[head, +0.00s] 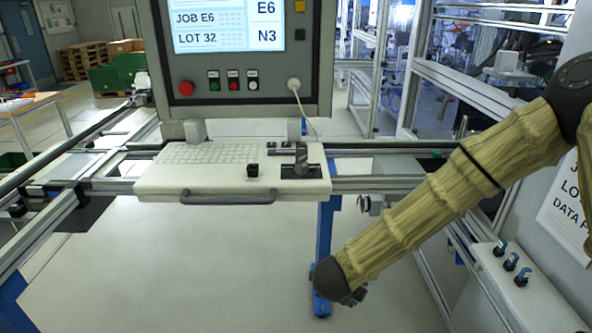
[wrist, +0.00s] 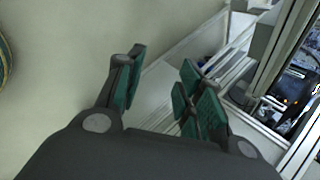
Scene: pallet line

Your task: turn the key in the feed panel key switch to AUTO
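My gripper (wrist: 160,85) is open in the wrist view, with green pads on its dark fingers and nothing between them. In the head view only a small part of my gripper (head: 352,296) shows below the end of my arm, low in front of the console. A grey box (head: 515,300) at the lower right carries several small blue-topped parts (head: 510,262) that look like keys or levers. I cannot tell whether one is the feed panel key switch, and no AUTO mark is readable. My gripper is well to the left of this box, touching nothing visible.
A console (head: 240,102) with a screen, a red button (head: 186,88) and small switches stands at the centre back. Below it a white keyboard shelf (head: 160,183) juts out above my gripper's level. Aluminium rails and a framed machine stand right. Floor is clear at lower left centre.

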